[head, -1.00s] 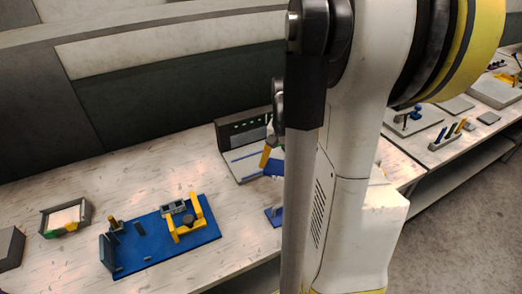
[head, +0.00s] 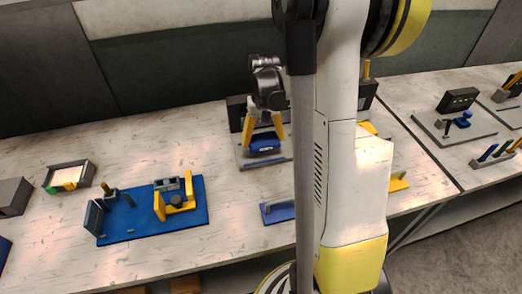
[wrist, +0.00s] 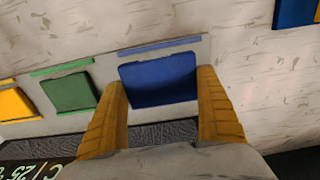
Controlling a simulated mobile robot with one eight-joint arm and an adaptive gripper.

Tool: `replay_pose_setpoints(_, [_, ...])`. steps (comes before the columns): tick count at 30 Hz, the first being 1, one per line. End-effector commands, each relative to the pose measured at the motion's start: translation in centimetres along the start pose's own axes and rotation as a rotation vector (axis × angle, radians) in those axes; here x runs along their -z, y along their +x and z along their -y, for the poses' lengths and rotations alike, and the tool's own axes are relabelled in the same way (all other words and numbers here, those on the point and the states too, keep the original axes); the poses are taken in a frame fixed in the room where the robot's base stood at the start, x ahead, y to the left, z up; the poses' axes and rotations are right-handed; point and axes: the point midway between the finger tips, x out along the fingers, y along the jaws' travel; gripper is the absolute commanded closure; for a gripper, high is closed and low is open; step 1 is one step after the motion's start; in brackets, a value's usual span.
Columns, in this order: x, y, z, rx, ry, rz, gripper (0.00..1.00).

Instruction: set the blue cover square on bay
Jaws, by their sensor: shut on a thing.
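My gripper (head: 265,146), with its two yellow fingers, is shut on the blue cover (head: 264,141) at a grey fixture (head: 246,160) near the middle of the bench. In the wrist view the blue cover (wrist: 158,80) sits between the fingertips (wrist: 161,82), over the grey plate (wrist: 140,112). A blue strip (wrist: 160,46) runs along its upper edge and the cover looks slightly turned to it. I cannot tell whether the cover touches the plate. A green cover (wrist: 69,93) and a yellow cover (wrist: 15,103) lie in line to its left, each beside a matching strip.
A blue board with a yellow bracket (head: 150,222) lies to the left, with a small grey tray (head: 70,177) beyond it. A blue piece (head: 279,211) lies in front of the fixture. My column hides part of the bench to the right.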

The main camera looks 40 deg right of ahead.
Motion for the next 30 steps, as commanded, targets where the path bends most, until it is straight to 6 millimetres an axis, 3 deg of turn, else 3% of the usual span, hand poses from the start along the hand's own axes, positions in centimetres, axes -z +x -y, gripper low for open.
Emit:
replay_pose_setpoints(7, [0.9, 1.6, 0.6, 0.000, 0.002, 0.000, 0.50])
replay_pose_setpoints(13, [0.9, 4.6, 0.6, 0.000, 0.002, 0.000, 0.50])
replay_pose_setpoints(24, [0.9, 5.0, 0.6, 0.000, 0.002, 0.000, 0.50])
replay_pose_setpoints(25, [0.9, 5.0, 0.6, 0.000, 0.002, 0.000, 0.12])
replay_pose_setpoints(26, [0.9, 5.0, 0.6, 0.000, 0.002, 0.000, 0.03])
replay_pose_setpoints(30, [0.9, 4.9, 0.6, 0.000, 0.002, 0.000, 0.00])
